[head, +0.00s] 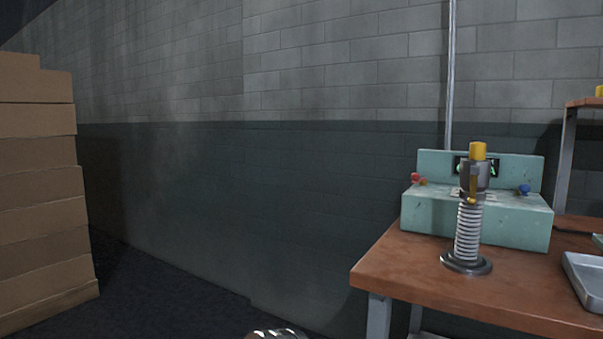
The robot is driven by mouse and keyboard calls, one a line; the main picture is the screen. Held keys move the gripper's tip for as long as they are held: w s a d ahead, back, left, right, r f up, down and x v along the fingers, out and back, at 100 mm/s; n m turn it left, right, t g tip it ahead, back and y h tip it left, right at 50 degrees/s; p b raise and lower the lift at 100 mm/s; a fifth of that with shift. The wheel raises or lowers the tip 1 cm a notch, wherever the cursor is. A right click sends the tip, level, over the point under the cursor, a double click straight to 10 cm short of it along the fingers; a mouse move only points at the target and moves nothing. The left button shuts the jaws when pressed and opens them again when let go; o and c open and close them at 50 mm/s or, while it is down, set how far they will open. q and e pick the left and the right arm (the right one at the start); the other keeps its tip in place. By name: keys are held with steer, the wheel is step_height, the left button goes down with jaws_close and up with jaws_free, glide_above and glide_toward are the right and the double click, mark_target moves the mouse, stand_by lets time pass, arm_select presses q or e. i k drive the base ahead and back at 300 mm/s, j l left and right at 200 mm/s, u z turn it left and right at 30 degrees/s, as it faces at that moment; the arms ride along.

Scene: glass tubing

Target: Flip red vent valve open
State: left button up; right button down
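A small red knob (416,177), which looks like the red vent valve, sits at the left end of a teal bench unit (425,219). The unit stands on a wooden-topped workbench (400,268) at the right. The knob is small, so its exact position is hard to tell. A blue knob (524,190) sits at the unit's right end. Neither of my grippers can be made out. A piece of rounded grey metal shows at the bottom edge, left of the bench; I cannot tell which part it is.
A spring-bodied stand with a yellow top (478,151) rises in front of the teal unit. A metal tray (585,280) lies at the bench's right. Stacked cardboard boxes (40,180) stand far left. The floor between boxes and bench looks clear.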

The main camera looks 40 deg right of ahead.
mark_target(416, 177)
steer(key=i+j+u, duration=0.2)
steer(key=i, duration=0.7)
steer(key=i+l+z, duration=0.1)
steer(key=i+z, duration=0.45)
steer(key=z, duration=0.25)
steer(key=i+z, duration=0.65)
steer(key=z, duration=0.15)
steer(key=i+z, duration=0.25)
steer(key=z, duration=0.15)
steer(key=i+j+z, duration=0.2)
steer(key=z, duration=0.25)
steer(key=i+j+z, duration=0.2)
steer(key=z, duration=0.2)
